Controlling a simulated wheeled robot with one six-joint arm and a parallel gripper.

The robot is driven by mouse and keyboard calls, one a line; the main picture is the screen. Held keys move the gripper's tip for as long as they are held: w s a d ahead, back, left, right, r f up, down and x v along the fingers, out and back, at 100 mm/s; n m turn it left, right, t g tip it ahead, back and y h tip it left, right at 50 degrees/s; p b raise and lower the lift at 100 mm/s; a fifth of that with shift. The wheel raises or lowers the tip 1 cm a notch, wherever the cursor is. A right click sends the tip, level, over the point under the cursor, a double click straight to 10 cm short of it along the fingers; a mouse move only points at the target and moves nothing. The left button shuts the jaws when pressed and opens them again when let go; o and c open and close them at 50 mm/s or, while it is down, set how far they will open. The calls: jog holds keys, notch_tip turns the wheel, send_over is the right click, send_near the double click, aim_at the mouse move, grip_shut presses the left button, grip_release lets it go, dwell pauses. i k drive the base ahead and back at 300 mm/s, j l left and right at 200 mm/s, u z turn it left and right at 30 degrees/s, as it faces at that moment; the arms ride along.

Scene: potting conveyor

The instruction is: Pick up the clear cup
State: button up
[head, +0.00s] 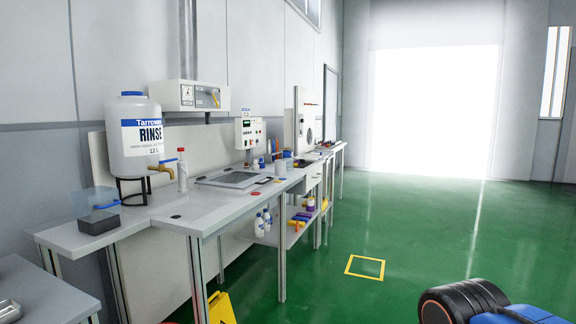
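I cannot make out a clear cup for certain in the head view. A pale, see-through bluish shape (92,199) stands at the left end of the long bench, behind a dark grey box (98,222); I cannot tell what it is. A black and blue part of my arm shows at the bottom right corner. My gripper's fingers are not in view.
The long bench (192,212) runs along the left wall, carrying a white RINSE tank (134,137) with a brass tap, a white bottle (182,170) and a flat panel (240,179). A yellow floor sign (221,308) stands below. The green floor (430,230) on the right is clear.

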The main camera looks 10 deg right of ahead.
aim_at(289, 161)
jog(key=i+l, duration=0.15)
jog(key=i, duration=0.3)
jog(key=i+l, duration=0.15)
jog(key=i, duration=0.25)
jog(key=i+l, duration=0.1)
jog(key=i, duration=0.35)
jog(key=i+l, duration=0.15)
jog(key=i, duration=0.3)
